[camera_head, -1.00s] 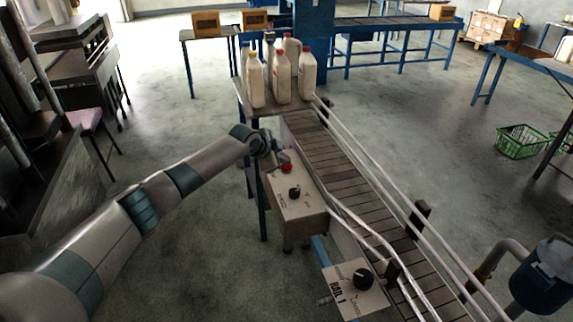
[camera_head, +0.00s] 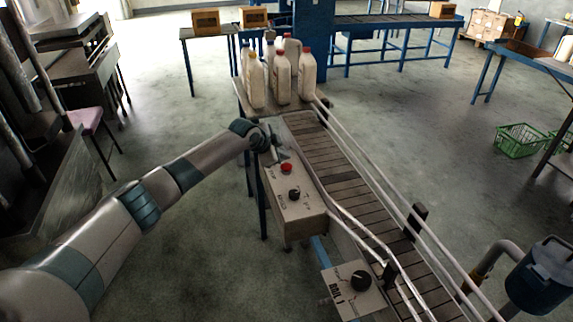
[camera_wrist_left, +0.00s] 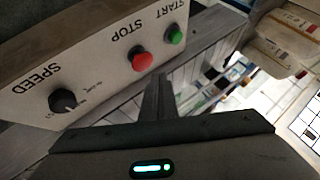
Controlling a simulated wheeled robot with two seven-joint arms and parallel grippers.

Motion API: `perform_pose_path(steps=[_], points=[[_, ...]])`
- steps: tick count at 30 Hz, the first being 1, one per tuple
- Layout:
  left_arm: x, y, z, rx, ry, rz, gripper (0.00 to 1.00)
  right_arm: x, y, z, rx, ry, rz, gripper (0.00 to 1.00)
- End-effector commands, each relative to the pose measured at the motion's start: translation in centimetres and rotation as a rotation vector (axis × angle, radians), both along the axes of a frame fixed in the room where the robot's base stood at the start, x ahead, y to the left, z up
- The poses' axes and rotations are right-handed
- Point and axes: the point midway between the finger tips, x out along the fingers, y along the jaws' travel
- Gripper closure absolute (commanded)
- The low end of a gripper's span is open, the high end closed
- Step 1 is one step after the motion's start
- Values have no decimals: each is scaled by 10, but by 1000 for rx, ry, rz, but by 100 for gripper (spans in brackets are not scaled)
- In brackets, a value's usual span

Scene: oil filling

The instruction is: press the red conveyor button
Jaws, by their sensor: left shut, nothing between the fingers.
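The red button (camera_head: 286,168) is on the grey-white control box beside the conveyor. In the left wrist view the red button (camera_wrist_left: 140,58) sits under the word STOP, between the green START button (camera_wrist_left: 175,33) and the black SPEED knob (camera_wrist_left: 63,100). My left gripper (camera_head: 274,155) is at the far end of the box, just beyond the red button. In the left wrist view its closed fingers (camera_wrist_left: 159,78) are beside the red button and hold nothing. I cannot tell contact for sure. The green button is hidden in the head view. My right gripper is not in view.
The slatted conveyor (camera_head: 338,170) with white rails runs along the box's right side. Several white bottles (camera_head: 281,78) with red or yellow caps stand at its far end. A second panel (camera_head: 351,291) with a black knob is nearer. Open floor lies at left.

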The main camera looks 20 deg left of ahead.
Motion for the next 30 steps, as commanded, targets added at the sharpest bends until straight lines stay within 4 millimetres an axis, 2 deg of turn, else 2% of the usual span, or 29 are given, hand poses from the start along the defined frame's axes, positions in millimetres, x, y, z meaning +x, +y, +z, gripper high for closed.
perform_pose_path(steps=[1, 12, 30], points=[[0, 0, 9, 0, -1, 1, 100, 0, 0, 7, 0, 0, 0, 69], [0, 0, 36, -1, 0, 1, 100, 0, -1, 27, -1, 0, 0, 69], [0, 0, 38, 0, 0, 0, 100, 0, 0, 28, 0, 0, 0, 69]])
